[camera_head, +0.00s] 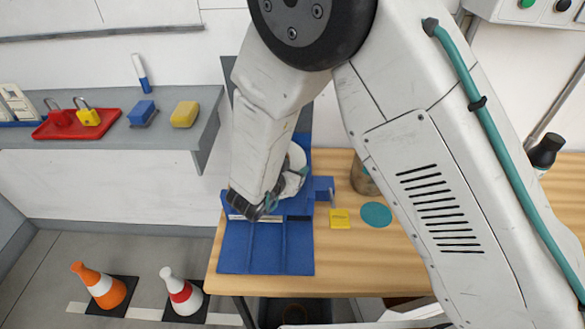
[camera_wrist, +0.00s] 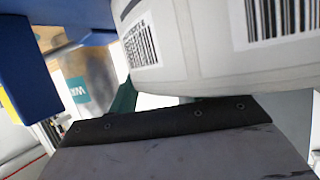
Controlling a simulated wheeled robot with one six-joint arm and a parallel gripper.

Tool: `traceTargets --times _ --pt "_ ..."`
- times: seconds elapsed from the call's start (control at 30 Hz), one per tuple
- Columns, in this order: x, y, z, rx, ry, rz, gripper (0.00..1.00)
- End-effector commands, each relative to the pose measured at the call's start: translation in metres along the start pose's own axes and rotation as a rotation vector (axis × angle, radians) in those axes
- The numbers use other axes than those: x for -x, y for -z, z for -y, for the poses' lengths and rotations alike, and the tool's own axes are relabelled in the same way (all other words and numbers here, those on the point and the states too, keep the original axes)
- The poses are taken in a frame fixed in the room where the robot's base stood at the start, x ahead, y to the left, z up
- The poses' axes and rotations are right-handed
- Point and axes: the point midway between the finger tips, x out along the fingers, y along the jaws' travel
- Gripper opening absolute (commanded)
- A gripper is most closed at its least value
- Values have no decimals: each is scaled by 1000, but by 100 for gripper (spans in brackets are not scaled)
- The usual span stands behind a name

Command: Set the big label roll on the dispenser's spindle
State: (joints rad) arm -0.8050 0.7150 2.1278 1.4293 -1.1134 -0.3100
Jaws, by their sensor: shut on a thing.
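The big label roll (camera_wrist: 200,45) is white with printed barcodes and fills the top of the wrist view. In the head view a white part of it (camera_head: 297,168) shows beside my wrist; the rest is hidden. My gripper (camera_head: 254,206) is shut on the roll, over the back part of the blue dispenser (camera_head: 266,250). A blue dispenser part (camera_wrist: 28,75) also stands at the left of the wrist view, close to the roll.
The dispenser stands at the left end of a wooden bench (camera_head: 350,262). Right of it are a yellow pad (camera_head: 340,219), a teal disc (camera_head: 376,214) and a brown cylinder (camera_head: 362,178). A shelf (camera_head: 190,130) holds a red tray (camera_head: 62,128) and sponges. Two cones (camera_head: 100,288) stand on the floor.

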Motion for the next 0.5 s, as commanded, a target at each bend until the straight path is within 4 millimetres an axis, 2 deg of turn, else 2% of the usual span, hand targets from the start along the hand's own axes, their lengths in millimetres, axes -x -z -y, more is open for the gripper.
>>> traceTargets --times 0.2,0.23,0.3,0.5 --pt "-1 -2 0 5 -1 1 0" --pt "-1 -3 -1 8 -2 3 55" --pt "-1 -3 -1 8 -2 3 72" --pt "-1 -2 -1 6 -1 2 72"
